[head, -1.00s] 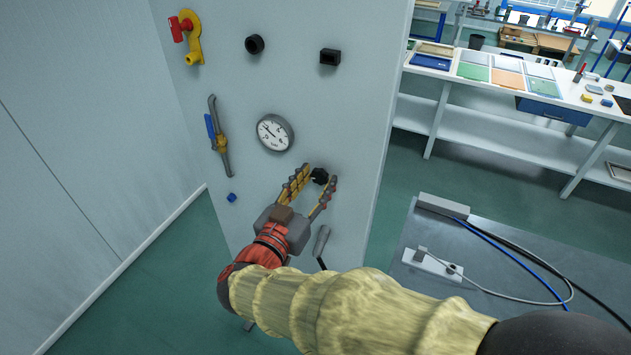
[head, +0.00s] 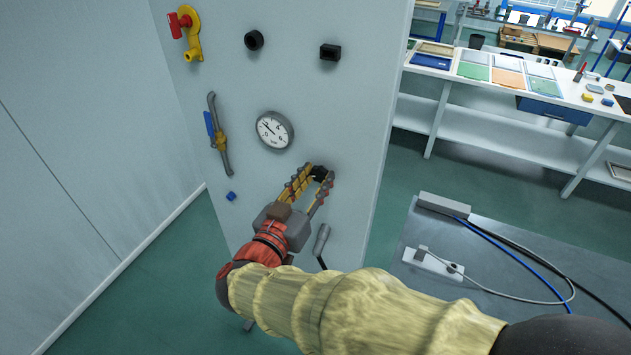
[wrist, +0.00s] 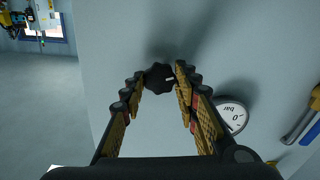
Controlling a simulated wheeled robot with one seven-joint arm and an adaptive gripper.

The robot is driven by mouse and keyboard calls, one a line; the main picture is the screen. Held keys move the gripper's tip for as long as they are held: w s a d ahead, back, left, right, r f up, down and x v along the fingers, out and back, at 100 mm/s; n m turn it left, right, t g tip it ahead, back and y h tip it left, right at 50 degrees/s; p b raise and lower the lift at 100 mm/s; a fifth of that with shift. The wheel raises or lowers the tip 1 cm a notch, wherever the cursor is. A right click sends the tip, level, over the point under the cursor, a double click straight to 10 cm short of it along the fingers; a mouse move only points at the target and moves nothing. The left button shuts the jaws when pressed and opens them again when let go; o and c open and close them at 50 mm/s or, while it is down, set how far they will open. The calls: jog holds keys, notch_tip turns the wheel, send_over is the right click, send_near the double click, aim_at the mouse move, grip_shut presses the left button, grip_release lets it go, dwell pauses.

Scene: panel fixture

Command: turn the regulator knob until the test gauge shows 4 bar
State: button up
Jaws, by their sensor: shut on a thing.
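The black regulator knob (head: 320,173) is on the light panel below the gauge. In the wrist view the lobed knob (wrist: 159,77) shows a white mark on its right side. My gripper (head: 319,172) is shut on the knob, one finger on each side; it also shows in the wrist view (wrist: 160,76). The round white test gauge (head: 273,130) is above and left of my gripper. Its dark needle points up and left, but the exact value is too small to read. In the wrist view the gauge (wrist: 231,118) is partly hidden by the right finger.
The panel (head: 345,110) also carries a yellow fitting with a red handle (head: 183,32), two black fittings above, and a pipe with a blue-handled valve (head: 217,133). A grey table (head: 480,270) with cables stands right.

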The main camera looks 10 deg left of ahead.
jog(key=n+b, duration=0.3)
jog(key=n, duration=0.1)
jog(key=shift+f, duration=0.15)
jog(key=n+b, duration=0.1)
jog(key=n, duration=0.4)
jog(key=shift+n, duration=0.3)
jog(key=n, duration=0.2)
jog(key=n+p, duration=0.1)
jog(key=n, duration=0.1)
jog(key=shift+r+n, duration=0.2)
jog(key=shift+n, duration=0.1)
jog(key=n+p, duration=0.2)
jog(key=n, duration=0.2)
jog(key=shift+n, duration=0.3)
jog(key=n+p, duration=0.4)
jog(key=shift+r, duration=0.1)
jog(key=n+p, duration=1.1)
jog(key=p, duration=0.1)
jog(key=n+p, duration=0.3)
jog(key=shift+p, duration=0.4)
jog(key=shift+f+n+p, duration=0.2)
jog(key=shift+n+p, duration=0.6)
jog(key=shift+n, duration=0.2)
